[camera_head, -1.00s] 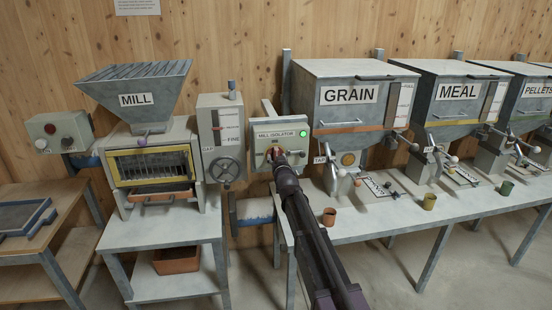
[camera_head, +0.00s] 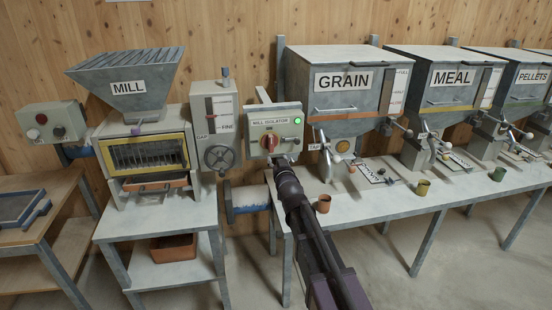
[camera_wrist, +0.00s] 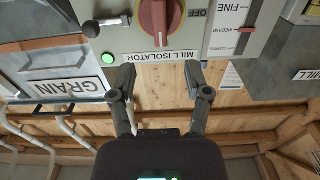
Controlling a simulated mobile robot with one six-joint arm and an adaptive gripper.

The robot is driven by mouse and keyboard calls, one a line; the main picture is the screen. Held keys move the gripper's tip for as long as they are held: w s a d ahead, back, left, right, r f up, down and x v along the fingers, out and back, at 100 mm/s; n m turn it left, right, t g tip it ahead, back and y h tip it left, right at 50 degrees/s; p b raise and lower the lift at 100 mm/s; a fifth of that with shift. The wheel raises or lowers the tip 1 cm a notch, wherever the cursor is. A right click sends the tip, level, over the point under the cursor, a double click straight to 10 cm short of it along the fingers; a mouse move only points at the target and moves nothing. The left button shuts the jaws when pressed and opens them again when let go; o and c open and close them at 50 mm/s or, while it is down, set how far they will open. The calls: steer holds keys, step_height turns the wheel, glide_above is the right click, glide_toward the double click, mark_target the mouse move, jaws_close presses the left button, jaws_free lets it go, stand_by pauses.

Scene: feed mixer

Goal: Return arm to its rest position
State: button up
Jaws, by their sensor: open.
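My gripper (camera_wrist: 158,85) is open and empty in the wrist view, its two fingers apart below the mill isolator box. In the head view my gripper (camera_head: 283,163) is at the end of my dark arm, just below the mill isolator (camera_head: 274,130). The isolator has a red rotary knob (camera_head: 270,143) and a lit green lamp. In the wrist view the knob (camera_wrist: 159,15) appears upside down, beyond the fingertips and apart from them, with the label OFF beside it. The fingertips are hard to make out in the head view.
The mill (camera_head: 145,155) with its hopper and gap handwheel (camera_head: 219,158) stands left of my arm. The grain bin (camera_head: 345,85), meal bin (camera_head: 440,85) and pellets bin stand right. Small cups, including an orange one (camera_head: 324,204), stand on the bench (camera_head: 360,212) near my arm.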

stand_by(0.3)
steer(key=s+d+f+m+g+h, duration=0.1)
steer(key=s+d+f+g+h, duration=0.3)
steer(key=s+d+f+g, duration=0.7)
steer(key=s+d+f+m+g, duration=0.1)
steer(key=s+d+f+g, duration=0.2)
steer(key=s+d, duration=0.3)
steer(key=s+d+f+m+g+h+p, duration=0.1)
steer(key=s+d+f+g, duration=0.2)
steer(key=s, duration=1.1)
steer(key=d, duration=0.3)
